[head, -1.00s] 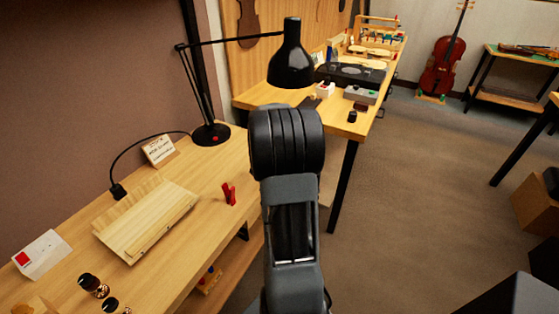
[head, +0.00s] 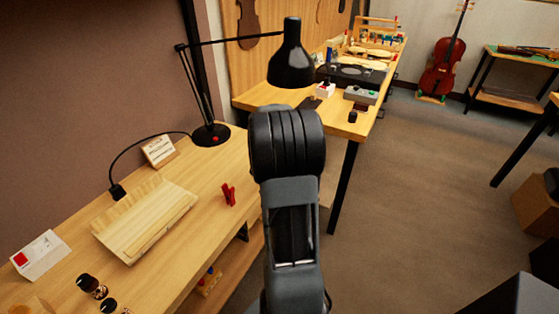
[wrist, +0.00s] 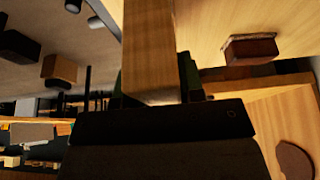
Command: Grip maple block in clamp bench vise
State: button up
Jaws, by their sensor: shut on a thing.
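In the wrist view a long pale wooden block, which looks like the maple block (wrist: 150,50), stands between the dark and green fingers of my gripper (wrist: 153,80). My gripper is shut on it, and the block reaches up out of the top of the picture. In the head view my own arm hides the gripper and the block. I cannot make out the bench vise for certain in either view.
A wooden bench (head: 180,250) holds a lamp (head: 291,62), a slatted pale wood piece (head: 145,220), a small red clip (head: 228,195) and a white card (head: 40,255). A second bench (head: 345,128) with tools stands behind. Floor (head: 430,200) is open at right.

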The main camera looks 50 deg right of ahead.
jog(key=shift+f+b, duration=2.9)
jog(key=shift+f, duration=0.2)
jog(key=shift+r, duration=0.2)
jog(key=shift+r+p, duration=1.75)
jog(key=shift+r, duration=0.85)
jog(key=shift+b, duration=0.5)
jog(key=shift+f+b, duration=1.25)
jog(key=shift+f, duration=0.15)
